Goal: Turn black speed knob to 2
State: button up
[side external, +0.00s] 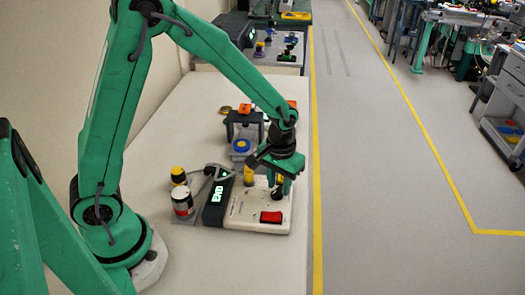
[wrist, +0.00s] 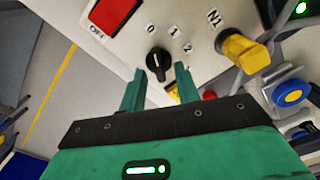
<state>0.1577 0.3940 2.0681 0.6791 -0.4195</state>
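The black speed knob (wrist: 158,63) sits on the pale control box (wrist: 110,55), beside the printed marks 0, 1 and 2. Its pale pointer line seems to face near the 0, but it is small. My gripper (wrist: 160,69) is open, with one green finger on each side of the knob's near end. I cannot tell whether either finger touches it.
A red switch (wrist: 112,14) marked OFF and a yellow knob (wrist: 243,50) flank the black knob. A blue button (wrist: 290,95) is at the right. A red-and-white can (side external: 182,203) stands left of the box. The pale table (side external: 170,130) is clear at back left.

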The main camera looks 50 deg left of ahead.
jog(key=shift+f, duration=0.25)
grip_shut()
